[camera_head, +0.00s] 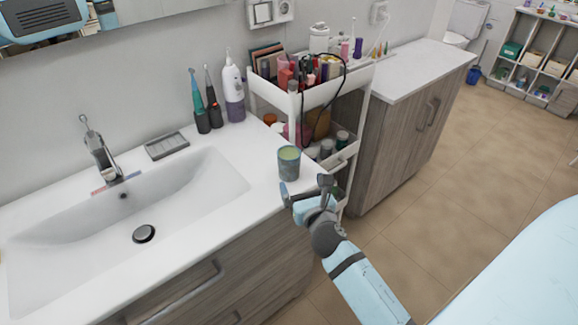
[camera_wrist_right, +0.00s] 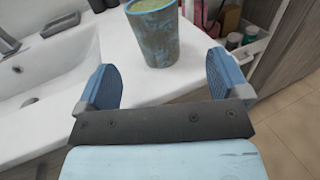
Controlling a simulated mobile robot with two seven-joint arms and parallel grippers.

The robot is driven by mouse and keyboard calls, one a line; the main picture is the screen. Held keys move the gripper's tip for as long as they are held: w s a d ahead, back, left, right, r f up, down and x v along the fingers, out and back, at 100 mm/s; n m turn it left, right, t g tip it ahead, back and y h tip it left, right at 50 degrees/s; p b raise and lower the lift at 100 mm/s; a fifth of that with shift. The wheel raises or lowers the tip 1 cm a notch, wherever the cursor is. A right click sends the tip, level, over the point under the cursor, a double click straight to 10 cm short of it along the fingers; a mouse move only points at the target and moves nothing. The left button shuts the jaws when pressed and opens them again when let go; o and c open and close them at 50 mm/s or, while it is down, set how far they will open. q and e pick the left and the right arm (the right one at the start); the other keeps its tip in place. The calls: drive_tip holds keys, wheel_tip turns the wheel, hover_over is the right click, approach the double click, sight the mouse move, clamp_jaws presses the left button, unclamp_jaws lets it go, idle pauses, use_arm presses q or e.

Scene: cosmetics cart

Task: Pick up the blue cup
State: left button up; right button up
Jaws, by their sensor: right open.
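The blue cup (camera_head: 289,163) stands upright on the white washbasin counter, near its right front corner. It is grey-blue with a yellow-green inside. My right gripper (camera_head: 305,188) is just in front of the cup, at the counter's edge, with its fingers apart. In the right wrist view the cup (camera_wrist_right: 155,32) stands beyond and between the two open fingers (camera_wrist_right: 162,88), and its top is partly cut off by the frame. Nothing is between the fingers. My left gripper does not show.
The sink basin (camera_head: 190,205) lies left of the cup, with a tap (camera_head: 100,155) and a grey soap dish (camera_head: 167,146). Electric toothbrushes (camera_head: 207,105) and an oral irrigator (camera_head: 234,90) stand behind. A white cosmetics cart (camera_head: 325,92) full of items stands close behind and right.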

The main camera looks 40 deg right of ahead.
drive_tip(key=x, duration=0.3)
drive_tip(key=shift+w, duration=0.15)
drive_tip(key=shift+a+p+x, duration=0.2)
drive_tip(key=shift+p+x, duration=0.1)
drive_tip(key=shift+x, duration=2.4)
drive_tip(key=c, duration=1.1)
drive_tip(key=shift+r, duration=0.15)
drive_tip(key=shift+w+r+p, duration=0.1)
drive_tip(key=shift+r+p, duration=0.25)
drive_tip(key=shift+r, duration=0.75)
wheel_tip(320, 180, up, 13)
drive_tip(key=p, duration=0.3)
wheel_tip(320, 180, up, 4)
hover_over(293, 163)
drive_tip(key=w, duration=0.2)
drive_tip(key=shift+d+r, duration=0.15)
drive_tip(key=shift+d, duration=0.1)
drive_tip(key=shift+r, duration=0.1)
